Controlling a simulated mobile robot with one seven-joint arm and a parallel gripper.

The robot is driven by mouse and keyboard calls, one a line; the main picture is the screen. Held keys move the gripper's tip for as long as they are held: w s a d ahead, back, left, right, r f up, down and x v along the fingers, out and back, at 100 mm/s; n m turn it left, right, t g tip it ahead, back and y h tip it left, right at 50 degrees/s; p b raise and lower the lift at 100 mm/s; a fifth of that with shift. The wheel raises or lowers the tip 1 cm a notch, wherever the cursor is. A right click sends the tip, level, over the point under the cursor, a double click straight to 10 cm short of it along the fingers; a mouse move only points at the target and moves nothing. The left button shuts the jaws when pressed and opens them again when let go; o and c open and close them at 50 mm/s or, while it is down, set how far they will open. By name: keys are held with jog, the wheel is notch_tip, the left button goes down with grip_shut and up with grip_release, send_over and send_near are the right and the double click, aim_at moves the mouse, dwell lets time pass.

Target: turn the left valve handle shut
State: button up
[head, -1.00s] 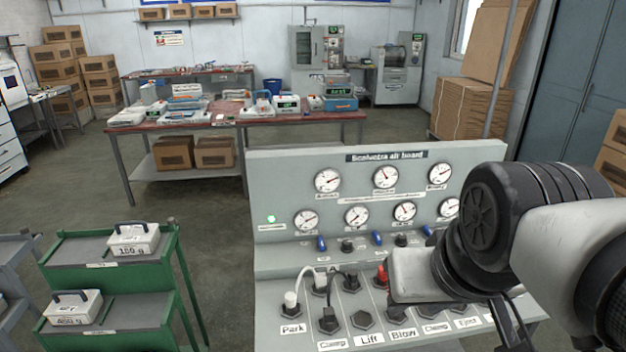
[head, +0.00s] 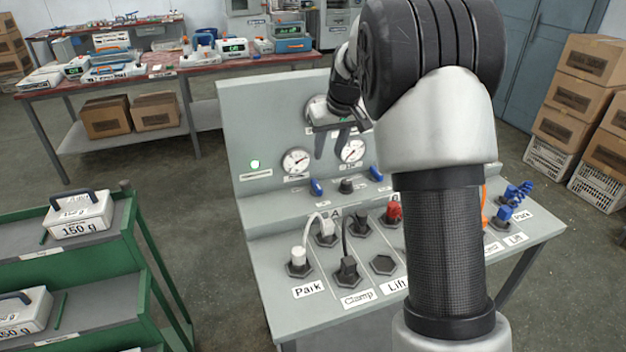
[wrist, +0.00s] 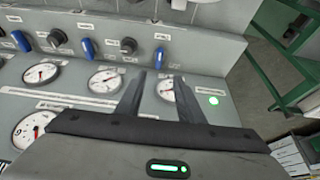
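The left valve handle (head: 317,187) is a small blue lever on the grey air board (head: 255,215), the leftmost in its row. It stands close to upright, leaning slightly. It also shows in the wrist view (wrist: 160,57), just beyond my fingertips. My gripper (head: 329,152) is open and empty, with its two dark fingers pointing down in front of the gauges, a little above the handle. In the wrist view my gripper (wrist: 159,80) has the handle roughly in line with the gap between the fingers, apart from them. My arm hides the right part of the board.
A second blue handle (head: 376,173) and a black knob (head: 346,186) sit to the right in the same row. Plugs and cables, including a white plug (head: 298,260), stand on the lower shelf. A green cart (head: 150,250) is at left.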

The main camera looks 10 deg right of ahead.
aim_at(318, 186)
jog(key=b+x, duration=0.1)
jog(key=x, duration=1.6)
jog(key=shift+f, duration=0.2)
grip_shut()
